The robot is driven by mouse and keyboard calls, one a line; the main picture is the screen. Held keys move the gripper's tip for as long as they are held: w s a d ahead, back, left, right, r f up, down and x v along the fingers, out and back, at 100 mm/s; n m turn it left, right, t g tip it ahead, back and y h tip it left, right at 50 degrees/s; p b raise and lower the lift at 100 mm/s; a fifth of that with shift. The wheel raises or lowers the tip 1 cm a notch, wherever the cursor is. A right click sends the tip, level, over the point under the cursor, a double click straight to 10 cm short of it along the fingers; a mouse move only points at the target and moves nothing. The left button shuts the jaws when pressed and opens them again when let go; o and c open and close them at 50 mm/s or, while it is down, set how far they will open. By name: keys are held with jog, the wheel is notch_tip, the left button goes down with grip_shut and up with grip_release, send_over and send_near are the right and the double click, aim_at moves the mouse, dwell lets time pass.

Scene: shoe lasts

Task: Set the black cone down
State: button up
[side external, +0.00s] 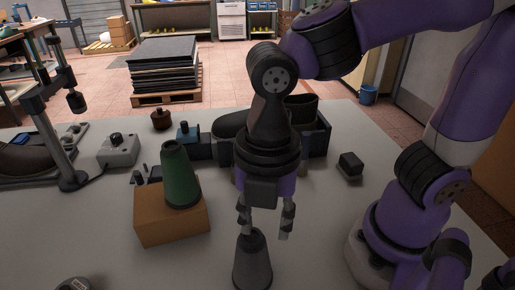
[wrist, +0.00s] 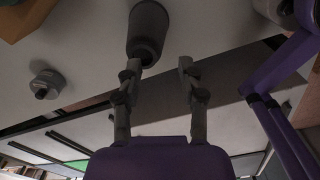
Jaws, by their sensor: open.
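The black cone (side external: 252,264) stands upright, narrow end up, on the grey table at the front, below my gripper. In the wrist view the dark cone (wrist: 147,32) shows just beyond the fingertips, nearer the left finger. My gripper (side external: 265,226) points down with its two fingers apart and nothing held between them. It also shows open in the wrist view (wrist: 158,68). The cone's top is close to the left fingertip in the side view; I cannot tell whether they touch.
A green cone (side external: 181,176) stands on an orange-brown box (side external: 171,223) to the left. A dark bin (side external: 318,139) holding dark shapes is behind my gripper. A small black block (side external: 350,165) lies to the right. A grey device (side external: 118,151) and a lamp-like stand (side external: 45,125) are at left.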

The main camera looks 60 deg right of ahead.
notch_tip(320, 180, up, 5)
jog(key=shift+f, duration=0.15)
jog(key=shift+d+r, duration=0.1)
jog(key=shift+r, duration=0.2)
jog(key=w+d+m+t, duration=0.2)
jog(key=d+m, duration=0.5)
jog(key=m, duration=0.4)
jog(key=w+d+f+m+t, duration=0.1)
jog(key=w+d+m+t, duration=0.1)
jog(key=d+m, duration=0.6)
jog(key=m+t, duration=0.1)
jog(key=m, duration=0.3)
jog(key=shift+t, duration=0.3)
